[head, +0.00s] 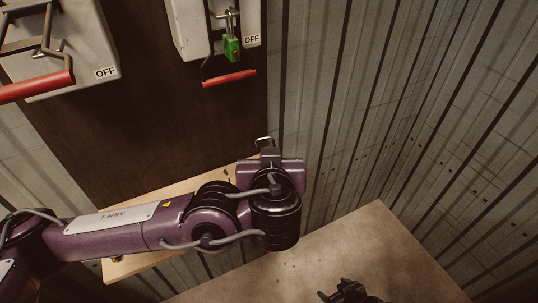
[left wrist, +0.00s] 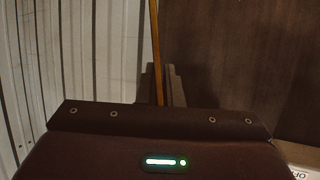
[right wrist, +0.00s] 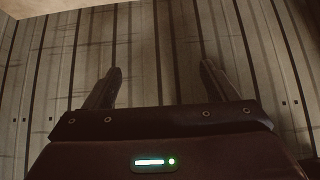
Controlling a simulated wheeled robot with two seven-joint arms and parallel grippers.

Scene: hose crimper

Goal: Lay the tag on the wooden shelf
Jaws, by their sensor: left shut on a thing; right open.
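A thin yellow-orange strip, seen edge-on and apparently the tag (left wrist: 155,45), stands between the fingers of my left gripper (left wrist: 161,82) in the left wrist view. That gripper is shut on it. The wooden shelf (head: 130,266) is a pale board on the wall, partly covered by my left arm. My right gripper (head: 345,290) is at the bottom of the head view, apart from the shelf. It is open and empty in the right wrist view (right wrist: 160,78).
Two grey switch boxes marked OFF with red handles (head: 229,78) hang on a dark board (head: 150,140). A green padlock (head: 231,48) hangs on the right box. A bare tan surface (head: 350,250) lies lower right, by corrugated walls.

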